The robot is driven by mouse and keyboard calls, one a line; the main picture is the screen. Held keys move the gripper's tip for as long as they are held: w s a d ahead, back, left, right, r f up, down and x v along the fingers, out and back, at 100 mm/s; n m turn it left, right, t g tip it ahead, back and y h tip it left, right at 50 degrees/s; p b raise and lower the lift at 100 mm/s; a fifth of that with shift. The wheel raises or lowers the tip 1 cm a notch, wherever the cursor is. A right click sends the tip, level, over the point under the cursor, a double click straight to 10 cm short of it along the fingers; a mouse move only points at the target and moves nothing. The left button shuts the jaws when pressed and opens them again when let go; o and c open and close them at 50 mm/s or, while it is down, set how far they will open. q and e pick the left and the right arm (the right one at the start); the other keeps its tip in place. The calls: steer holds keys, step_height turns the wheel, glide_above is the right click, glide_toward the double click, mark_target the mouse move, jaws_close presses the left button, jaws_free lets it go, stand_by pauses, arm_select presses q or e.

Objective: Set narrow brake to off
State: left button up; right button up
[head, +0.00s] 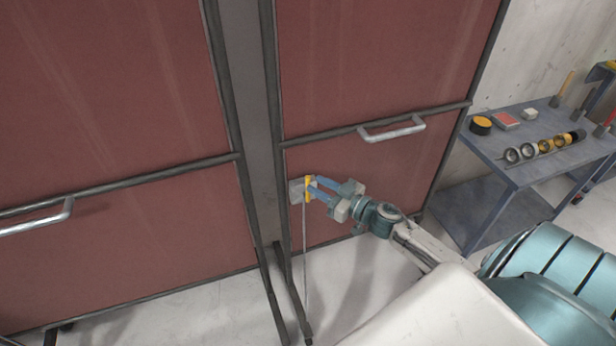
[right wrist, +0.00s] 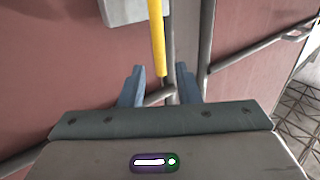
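A yellow lever (head: 308,188) stands out from a small grey box (head: 296,191) at the left edge of the right-hand red panel; I take it for the narrow brake. A thin rod (head: 305,250) runs down from it to the floor. My right gripper (head: 319,189) is at the lever, its blue fingers pointing at it. In the right wrist view the lever (right wrist: 158,40) comes down from the grey box (right wrist: 133,10) and ends between the two fingers (right wrist: 160,82), which are apart with gaps on both sides. My left gripper is not in view.
Two large red panels, left (head: 110,100) and right (head: 390,70), stand in dark frames with metal handles (head: 392,130). A narrow grey gap lies between them. A blue-grey table (head: 540,165) with rings and small parts stands at right. Pale floor is open below.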

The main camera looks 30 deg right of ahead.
mark_target(308, 199)
steer(key=shift+p+x, duration=0.7)
steer(key=shift+x, duration=1.5)
jaws_close()
